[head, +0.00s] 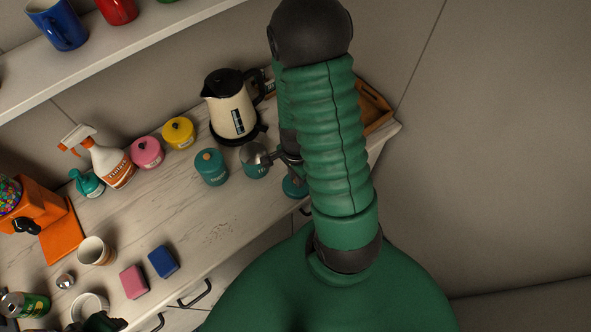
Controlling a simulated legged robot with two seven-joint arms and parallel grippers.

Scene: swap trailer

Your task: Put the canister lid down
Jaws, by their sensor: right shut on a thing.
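My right gripper (272,158) is over the back right part of the counter, beside the kettle, and partly hidden by my own green arm. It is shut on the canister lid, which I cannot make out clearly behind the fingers. A teal canister with an orange-brown knob (211,168) stands to the left. A dark shape at the bottom left edge may be my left gripper (103,322).
A cream kettle (232,108) stands behind the gripper. Yellow (178,133) and pink (147,152) canisters and a spray bottle (110,164) line the wall. A wooden tray (374,106) is at the right end. The counter (215,222) in front of the teal canisters is clear.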

